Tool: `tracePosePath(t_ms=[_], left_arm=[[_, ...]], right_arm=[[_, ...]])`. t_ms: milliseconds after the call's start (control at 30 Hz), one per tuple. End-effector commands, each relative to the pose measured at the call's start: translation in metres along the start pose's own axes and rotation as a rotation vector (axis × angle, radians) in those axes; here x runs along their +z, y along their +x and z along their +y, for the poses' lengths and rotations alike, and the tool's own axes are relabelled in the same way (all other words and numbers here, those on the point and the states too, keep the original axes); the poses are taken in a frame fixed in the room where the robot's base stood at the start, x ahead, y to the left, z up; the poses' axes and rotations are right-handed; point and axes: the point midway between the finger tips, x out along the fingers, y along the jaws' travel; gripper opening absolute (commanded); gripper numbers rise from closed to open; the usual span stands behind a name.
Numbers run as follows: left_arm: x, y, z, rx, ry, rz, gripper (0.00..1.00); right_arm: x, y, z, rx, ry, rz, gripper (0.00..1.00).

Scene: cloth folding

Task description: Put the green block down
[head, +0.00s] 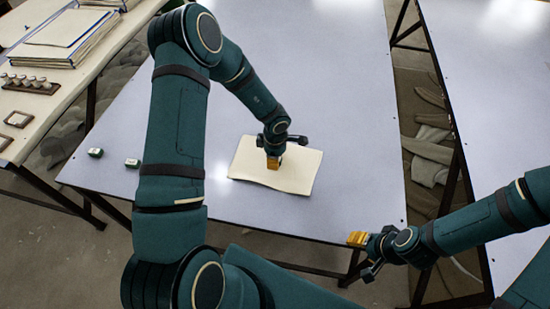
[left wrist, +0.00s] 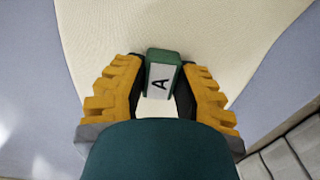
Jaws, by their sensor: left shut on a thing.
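The green block (left wrist: 161,72) has a white face with a black letter A. In the left wrist view it sits between the yellow fingers of my left gripper (left wrist: 160,95), which is shut on it. In the head view my left gripper (head: 274,162) is over the cream cloth (head: 300,177); the block is hidden there. Whether the block touches the cloth I cannot tell. The cloth lies mostly flat on the pale table (head: 330,80). My right gripper (head: 357,239) is at the table's front right edge; its finger opening cannot be made out.
Two small green blocks with pale faces stand on the table's left, one (head: 96,153) near the edge and another (head: 132,163) beside it. A side table at the left holds a stack of books (head: 62,38). The far table area is clear.

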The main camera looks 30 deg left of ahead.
Motion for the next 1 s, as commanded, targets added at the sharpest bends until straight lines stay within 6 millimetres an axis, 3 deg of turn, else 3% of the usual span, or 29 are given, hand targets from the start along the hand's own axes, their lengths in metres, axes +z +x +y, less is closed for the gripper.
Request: tracePosePath(t_ms=[233,267,300,333,767,1000], left_arm=[[0.000,0.007,0.000,0.000,-0.002,-0.001,0.06],[0.000,0.007,0.000,0.000,-0.002,-0.001,0.36],[0.000,0.007,0.000,0.000,-0.002,-0.001,0.50],[0.000,0.007,0.000,0.000,-0.002,-0.001,0.55],[0.000,0.000,0.000,0.001,0.001,0.000,0.55],[0.000,-0.048,0.001,0.002,-0.002,-0.002,0.55]], right_arm=[[-0.001,-0.001,-0.001,0.000,0.000,0.002,0.50],[-0.001,-0.001,-0.001,0.000,0.000,0.002,0.50],[-0.001,-0.001,0.000,0.000,0.001,0.002,0.50],[-0.001,-0.001,0.000,0.000,0.001,0.002,0.50],[0.000,0.001,0.000,0.000,0.000,0.001,0.50],[-0.006,-0.015,-0.006,0.001,0.003,0.012,0.50]])
